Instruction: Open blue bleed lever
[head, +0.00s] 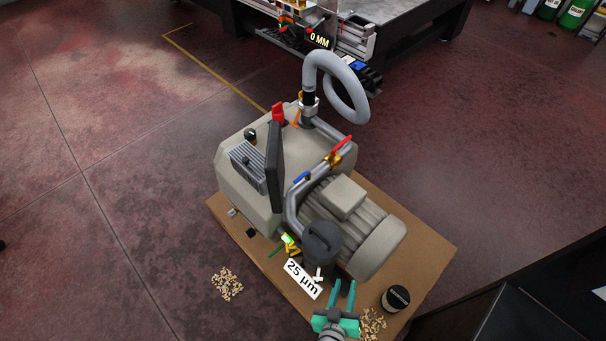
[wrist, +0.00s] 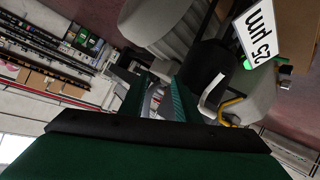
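A small blue lever (head: 302,176) sits on the grey pipe of the vacuum pump (head: 238,176), left of the brass valve with a red handle (head: 341,147). I cannot tell its exact setting. My gripper (head: 344,284) is at the bottom of the head view, below and to the right of the lever and well apart from it. Its two teal fingers are apart with nothing between them. In the wrist view the fingers (wrist: 152,92) point toward the pump's motor, beside the dark filter canister (wrist: 207,68). I cannot make out the blue lever there.
The dark canister (head: 322,243) and a "25 µm" label (head: 303,279) stand between my gripper and the lever. A black-lidded jar (head: 396,298) is right of my gripper on the brown board (head: 428,258). A red handle (head: 278,114) and a grey hose (head: 345,80) rise behind.

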